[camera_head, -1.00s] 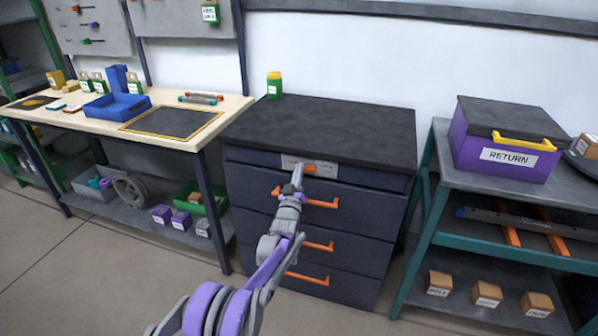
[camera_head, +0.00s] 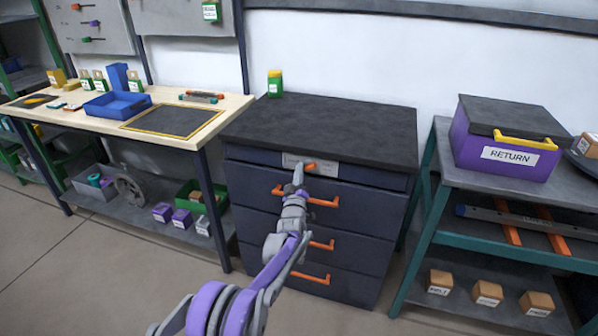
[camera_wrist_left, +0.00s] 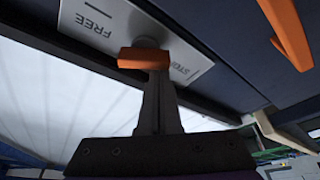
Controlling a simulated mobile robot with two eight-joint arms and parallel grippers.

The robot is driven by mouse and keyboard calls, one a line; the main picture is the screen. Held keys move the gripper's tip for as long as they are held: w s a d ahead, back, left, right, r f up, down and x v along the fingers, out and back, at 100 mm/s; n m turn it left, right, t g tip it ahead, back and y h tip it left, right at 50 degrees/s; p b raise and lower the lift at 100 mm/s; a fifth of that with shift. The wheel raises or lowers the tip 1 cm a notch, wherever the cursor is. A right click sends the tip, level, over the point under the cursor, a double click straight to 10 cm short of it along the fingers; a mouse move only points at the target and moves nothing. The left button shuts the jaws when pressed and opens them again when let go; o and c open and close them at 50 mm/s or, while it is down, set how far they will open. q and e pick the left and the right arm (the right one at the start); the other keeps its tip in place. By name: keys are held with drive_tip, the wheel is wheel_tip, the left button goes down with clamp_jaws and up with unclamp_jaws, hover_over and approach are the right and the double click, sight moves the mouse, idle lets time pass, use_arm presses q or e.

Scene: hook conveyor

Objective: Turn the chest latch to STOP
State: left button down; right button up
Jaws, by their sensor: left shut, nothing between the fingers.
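The chest (camera_head: 318,225) is dark, with several drawers and orange handles. A pale plate (camera_head: 325,169) on its top front carries the orange latch (camera_head: 310,166). In the left wrist view the plate (camera_wrist_left: 95,22) reads FREE on the left and STOP on the right, the latter partly covered. The orange latch (camera_wrist_left: 142,59) lies between the two words, beside a grey round hub. My left gripper (camera_head: 298,172) is shut and empty, its tips right at the latch; in the wrist view the fingers (camera_wrist_left: 157,80) meet its end. Whether they touch is unclear. My right gripper is out of view.
An orange drawer handle (camera_head: 322,203) is just below the gripper. A wooden-topped workbench (camera_head: 190,137) is at left; a teal-framed shelf (camera_head: 455,241) with a purple RETURN box (camera_head: 500,150) is at right.

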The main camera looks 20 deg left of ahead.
use_arm(q)
drive_tip(key=shift+d+f+n+g+y, duration=0.15)
drive_tip(key=shift+n+g+y, duration=0.1)
drive_tip(key=shift+n, duration=0.7)
drive_tip(key=shift+a+f+n+g+y, duration=0.1)
drive_tip(key=shift+n+g+y, duration=0.15)
drive_tip(key=shift+n, duration=0.65)
drive_tip(key=shift+d+f+n+g+y, duration=0.1)
drive_tip(key=shift+f+n+g+y, duration=0.15)
drive_tip(key=shift+n, duration=0.7)
drive_tip(key=shift+d+f+n+g, duration=0.15)
drive_tip(key=shift+n+g, duration=0.2)
drive_tip(key=shift+n, duration=0.7)
drive_tip(key=shift+d+f+n+g, duration=0.15)
drive_tip(key=shift+n+g, duration=0.15)
drive_tip(key=shift+n, duration=0.75)
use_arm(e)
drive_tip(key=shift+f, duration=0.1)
use_arm(q)
drive_tip(key=shift+a+r, duration=0.1)
drive_tip(key=shift+a, duration=0.05)
